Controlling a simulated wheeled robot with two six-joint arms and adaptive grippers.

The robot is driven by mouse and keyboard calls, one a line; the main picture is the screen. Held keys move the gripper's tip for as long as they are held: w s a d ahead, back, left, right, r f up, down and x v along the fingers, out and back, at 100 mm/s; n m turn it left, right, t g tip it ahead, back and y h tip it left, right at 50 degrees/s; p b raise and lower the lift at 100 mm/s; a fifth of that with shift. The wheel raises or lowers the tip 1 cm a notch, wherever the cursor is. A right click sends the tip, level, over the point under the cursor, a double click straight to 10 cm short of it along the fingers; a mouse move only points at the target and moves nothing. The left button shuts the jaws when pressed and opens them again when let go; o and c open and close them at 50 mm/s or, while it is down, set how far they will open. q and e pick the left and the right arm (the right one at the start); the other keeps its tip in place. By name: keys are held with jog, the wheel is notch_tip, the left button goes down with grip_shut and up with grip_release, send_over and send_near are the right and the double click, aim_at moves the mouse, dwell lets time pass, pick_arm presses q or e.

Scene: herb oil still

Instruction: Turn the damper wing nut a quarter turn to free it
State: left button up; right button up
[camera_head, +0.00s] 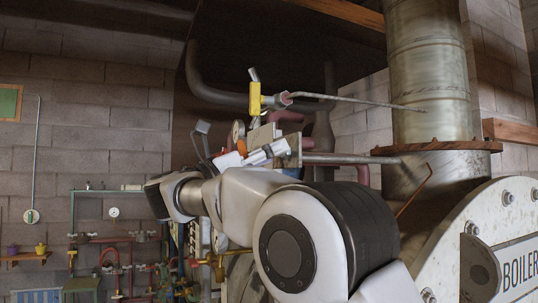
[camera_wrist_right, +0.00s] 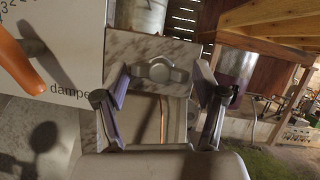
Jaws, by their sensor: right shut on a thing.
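The damper wing nut (camera_wrist_right: 160,70) is a grey metal nut with two wings. It sits on a pale mottled plate (camera_wrist_right: 122,42) in the right wrist view, its wings lying roughly across the picture. My right gripper (camera_wrist_right: 162,68) has its two purple-padded fingertips at the two wing ends, shut on the nut. In the head view my right arm reaches up from the bottom, and the gripper (camera_head: 272,150) is small beside pale plates; the nut cannot be made out there. My left gripper is in neither view.
An orange handle (camera_wrist_right: 20,62) stands left of the nut, by a white panel (camera_wrist_right: 75,35) lettered "damper". A yellow block (camera_head: 255,98) with a long rod is above my gripper. A flue pipe (camera_head: 425,70) and the boiler front (camera_head: 490,215) stand on the right.

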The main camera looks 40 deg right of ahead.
jog(key=shift+s+r+n+t+y, duration=0.15)
jog(key=shift+n+t+y, duration=0.75)
jog(key=shift+n, duration=2.65)
jog(key=shift+r+n+t+y, duration=0.15)
jog(key=shift+n+t+y, duration=0.75)
jog(key=shift+n, duration=2.6)
jog(key=shift+s+r+n+t+y, duration=0.15)
jog(key=shift+n+t+y, duration=0.75)
jog(key=shift+n, duration=2.65)
jog(key=shift+t+h, duration=0.3)
jog(key=shift+t, duration=0.1)
jog(key=o, duration=0.9)
jog(key=shift+c, duration=0.2)
jog(key=shift+o, duration=1.3)
jog(key=shift+s+d, duration=0.1)
jog(key=shift+d, duration=0.05)
